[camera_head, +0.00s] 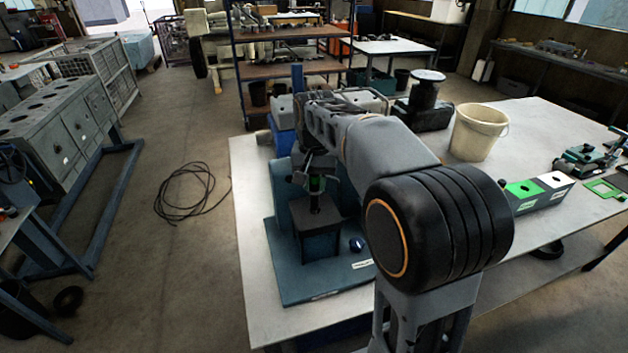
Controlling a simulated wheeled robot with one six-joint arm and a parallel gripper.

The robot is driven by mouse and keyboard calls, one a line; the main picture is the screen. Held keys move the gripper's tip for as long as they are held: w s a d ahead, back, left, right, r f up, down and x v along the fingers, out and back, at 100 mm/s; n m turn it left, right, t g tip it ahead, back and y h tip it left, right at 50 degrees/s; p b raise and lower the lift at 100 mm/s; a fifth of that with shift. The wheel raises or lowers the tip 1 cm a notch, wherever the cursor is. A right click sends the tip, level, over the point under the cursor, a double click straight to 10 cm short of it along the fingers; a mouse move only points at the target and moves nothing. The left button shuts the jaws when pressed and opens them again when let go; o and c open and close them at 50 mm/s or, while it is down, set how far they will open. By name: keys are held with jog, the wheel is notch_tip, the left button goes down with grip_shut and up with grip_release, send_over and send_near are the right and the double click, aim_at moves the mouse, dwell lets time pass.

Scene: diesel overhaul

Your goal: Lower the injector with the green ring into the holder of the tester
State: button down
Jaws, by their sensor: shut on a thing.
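The tester is a blue-grey stand on a wide base plate (322,284) at the front left of the pale table. Its holder (320,225) is a dark block standing on that plate. My gripper (315,178) is above the holder, pointing down and shut on the injector with the green ring (316,185). The injector looks upright, and its dark lower part meets the top of the holder in the picture. I cannot tell whether its tip is inside the opening or just above it. My arm hides part of the tester's back and right side.
A cream bucket (478,132) stands farther back on the table (510,128). A rack with green and white labels (540,192) and a green frame (606,188) lie at right. A cable coil (185,192) lies on the floor.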

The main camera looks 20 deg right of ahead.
jog(key=shift+f, duration=0.25)
jog(key=shift+f+b, duration=1.1)
jog(key=shift+f, duration=0.6)
dwell(0.4)
jog(key=shift+f+b, duration=0.8)
jog(key=shift+f, duration=0.35)
jog(key=shift+c, duration=2.3)
grip_release()
jog(key=shift+r+p, duration=3.25)
jog(key=shift+r, duration=0.3)
